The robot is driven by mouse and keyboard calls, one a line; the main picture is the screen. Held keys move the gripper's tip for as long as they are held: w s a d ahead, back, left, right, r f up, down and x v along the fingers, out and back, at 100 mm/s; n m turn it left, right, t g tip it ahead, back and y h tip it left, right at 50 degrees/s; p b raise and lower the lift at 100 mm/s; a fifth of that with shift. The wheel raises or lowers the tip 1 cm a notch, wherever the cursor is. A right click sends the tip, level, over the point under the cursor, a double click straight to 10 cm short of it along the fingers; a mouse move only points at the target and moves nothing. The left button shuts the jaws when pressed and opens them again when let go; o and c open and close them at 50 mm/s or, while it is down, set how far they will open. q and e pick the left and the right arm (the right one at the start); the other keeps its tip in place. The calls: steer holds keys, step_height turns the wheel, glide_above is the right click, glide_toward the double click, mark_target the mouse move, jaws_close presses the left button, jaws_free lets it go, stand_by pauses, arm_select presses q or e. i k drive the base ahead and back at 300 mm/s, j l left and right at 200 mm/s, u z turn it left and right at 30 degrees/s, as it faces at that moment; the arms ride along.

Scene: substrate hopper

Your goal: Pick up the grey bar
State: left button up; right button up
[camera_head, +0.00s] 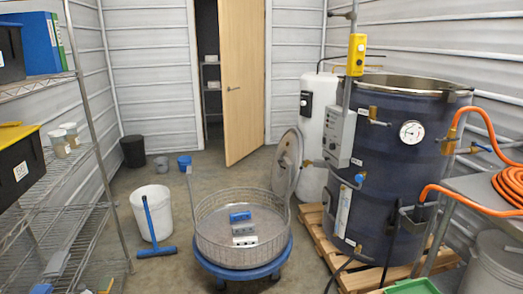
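A round metal mesh basket (205,243) sits on a blue wheeled base (242,275) on the floor. Inside it lie a blue block (240,216) at the back and, in front of it, a grey bar (243,229). A pale block with dark marks (245,241) lies just in front of the grey bar. The three lie close together; whether they touch is too small to tell. Neither of my grippers shows in the head view.
A white bucket (157,215) with a blue squeegee (151,230) stands left of the basket. A large dark tank (390,170) on a wooden pallet (345,275) stands right. Wire shelves (60,190) line the left. A wooden door (241,80) stands ajar behind.

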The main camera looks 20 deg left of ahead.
mark_target(240, 229)
steer(key=i+j+u, duration=0.1)
steer(key=u, duration=0.35)
steer(key=i+u, duration=0.25)
steer(key=u, duration=0.25)
steer(key=i+u, duration=0.2)
steer(key=u, duration=0.25)
steer(key=i+l+u, duration=0.25)
steer(key=i, duration=0.2)
steer(key=i+l+u, duration=0.25)
steer(key=i+l, duration=0.2)
